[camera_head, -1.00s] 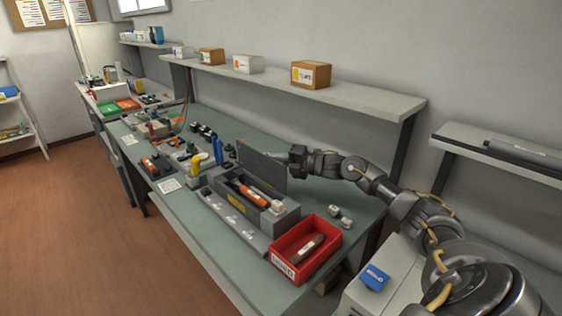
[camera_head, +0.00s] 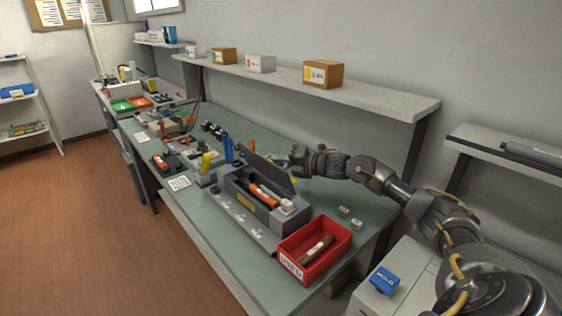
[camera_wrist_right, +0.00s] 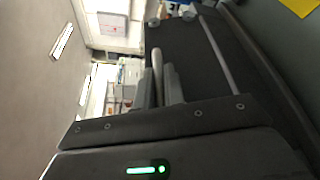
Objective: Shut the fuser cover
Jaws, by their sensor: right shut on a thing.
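The fuser cover (camera_head: 270,174) is a dark grey panel on the back side of a grey unit (camera_head: 264,214). It stands raised and tilted over the unit's opening. An orange and dark part (camera_head: 265,195) and a small white part (camera_head: 287,204) show inside. My right gripper (camera_head: 296,157) is at the cover's upper edge, reaching from behind and the right, and is shut on it. The right wrist view shows my gripper's fingers (camera_wrist_right: 163,82) beside the broad dark panel (camera_wrist_right: 205,55); the exact contact is hard to see. My left gripper is out of view.
A red bin (camera_head: 318,266) with a dark brown part stands right of the unit. Small pale pieces (camera_head: 344,211) lie behind it. Blue and yellow upright items (camera_head: 228,149) stand left of the cover. A shelf (camera_head: 370,98) with boxes runs above the bench.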

